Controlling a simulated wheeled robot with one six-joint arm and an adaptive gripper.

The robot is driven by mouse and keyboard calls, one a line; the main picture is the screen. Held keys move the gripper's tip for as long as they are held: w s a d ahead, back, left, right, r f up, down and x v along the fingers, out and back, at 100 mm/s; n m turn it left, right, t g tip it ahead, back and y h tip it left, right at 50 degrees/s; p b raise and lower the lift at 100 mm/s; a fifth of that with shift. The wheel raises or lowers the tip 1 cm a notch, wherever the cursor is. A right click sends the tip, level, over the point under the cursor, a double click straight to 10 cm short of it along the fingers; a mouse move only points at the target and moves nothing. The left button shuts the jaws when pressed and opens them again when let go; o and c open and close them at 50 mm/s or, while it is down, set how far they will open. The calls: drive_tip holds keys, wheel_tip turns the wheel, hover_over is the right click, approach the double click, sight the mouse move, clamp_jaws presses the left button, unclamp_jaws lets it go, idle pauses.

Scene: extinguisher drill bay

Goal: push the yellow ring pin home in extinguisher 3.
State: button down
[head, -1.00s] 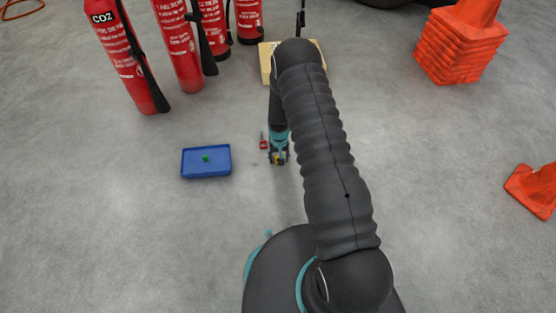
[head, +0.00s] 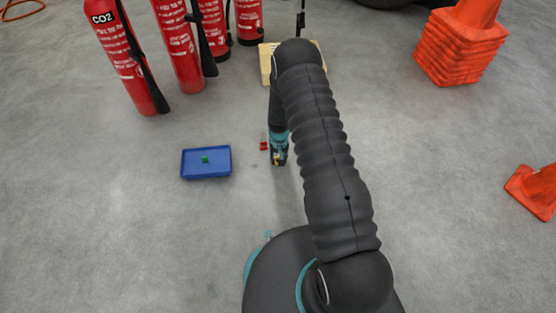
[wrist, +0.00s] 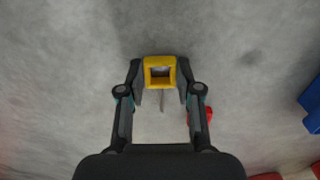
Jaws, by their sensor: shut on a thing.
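My gripper (wrist: 160,80) is shut on the yellow ring pin (wrist: 160,60), with one finger on each side of its square ring. A thin grey shaft shows below the ring in the wrist view. In the head view my gripper (head: 279,158) is low over the open floor, right of the blue tray. Red extinguishers stand at the back left, well away from the gripper, including one marked CO2 (head: 125,57). I cannot tell which is extinguisher 3, and no pin hole shows.
A small red thing (head: 263,146) is just left of my gripper. The blue tray (head: 206,174) holds a small green piece (head: 205,159). A pale wooden block (head: 266,65) stands behind my arm. Orange cones (head: 459,45) are at the right. The floor between is clear.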

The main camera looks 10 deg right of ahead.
drive_tip(key=shift+r, duration=0.1)
drive_tip(key=shift+r+p, duration=0.75)
drive_tip(key=shift+r, duration=0.65)
